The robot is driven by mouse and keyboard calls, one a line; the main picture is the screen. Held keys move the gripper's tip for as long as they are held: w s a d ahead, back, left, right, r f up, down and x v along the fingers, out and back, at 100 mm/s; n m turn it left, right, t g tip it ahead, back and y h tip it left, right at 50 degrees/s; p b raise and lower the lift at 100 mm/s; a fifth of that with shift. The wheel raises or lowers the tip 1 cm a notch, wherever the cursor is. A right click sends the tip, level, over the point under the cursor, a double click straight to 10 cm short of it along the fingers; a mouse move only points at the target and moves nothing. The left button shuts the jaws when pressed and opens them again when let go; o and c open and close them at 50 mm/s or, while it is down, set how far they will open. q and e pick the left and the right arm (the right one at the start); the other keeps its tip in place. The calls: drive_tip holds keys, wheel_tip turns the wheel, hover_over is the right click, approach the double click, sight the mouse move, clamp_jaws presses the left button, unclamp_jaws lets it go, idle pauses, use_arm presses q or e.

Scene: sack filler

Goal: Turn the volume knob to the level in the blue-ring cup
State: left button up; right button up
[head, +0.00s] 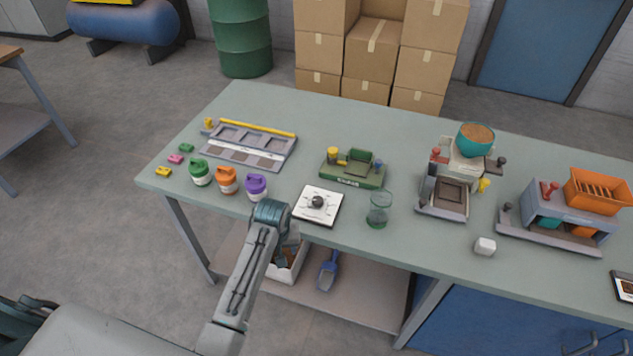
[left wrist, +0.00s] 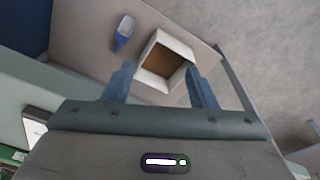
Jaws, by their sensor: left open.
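A white square plate with a dark round knob (head: 318,202) lies near the front edge of the table. A clear glass cup (head: 379,210) stands upright to its right, apart from it; I cannot make out a blue ring or its level. My left gripper (head: 284,258) hangs past the table's front edge, pointing down, left of and below the knob plate, and touches neither. In the left wrist view its two blue fingers (left wrist: 160,88) are spread with nothing between them. A corner of a white plate shows at the left edge there. My right gripper is out of view.
Green, orange and purple-lidded jars (head: 227,180) stand left of the plate. A green device (head: 354,168) is behind it. A white box (left wrist: 166,60) and blue scoop (left wrist: 124,31) lie on the lower shelf.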

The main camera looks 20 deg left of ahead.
use_arm(q)
drive_tip(key=w+d+r+n+p, duration=0.1)
drive_tip(key=w+r, duration=0.2)
drive_tip(key=r, duration=0.6)
drive_tip(key=n+g, duration=0.2)
drive_tip(key=n, duration=0.1)
approach(318, 199)
drive_tip(key=shift+h, duration=0.3)
drive_tip(key=f+p, duration=0.1)
drive_tip(key=f, duration=0.2)
drive_tip(key=f+p, duration=0.1)
drive_tip(key=f, duration=0.2)
drive_tip(key=f+p, duration=0.1)
drive_tip(key=f, duration=0.1)
drive_tip(key=shift+s+a+f+p, duration=0.25)
drive_tip(key=shift+a+f+p, duration=0.05)
drive_tip(key=shift+f+p, duration=0.1)
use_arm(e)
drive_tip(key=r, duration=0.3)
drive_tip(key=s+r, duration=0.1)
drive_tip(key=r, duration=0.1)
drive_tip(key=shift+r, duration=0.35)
use_arm(q)
drive_tip(key=c, duration=1)
drive_tip(key=shift+o, duration=0.2)
drive_tip(key=shift+m, duration=0.3)
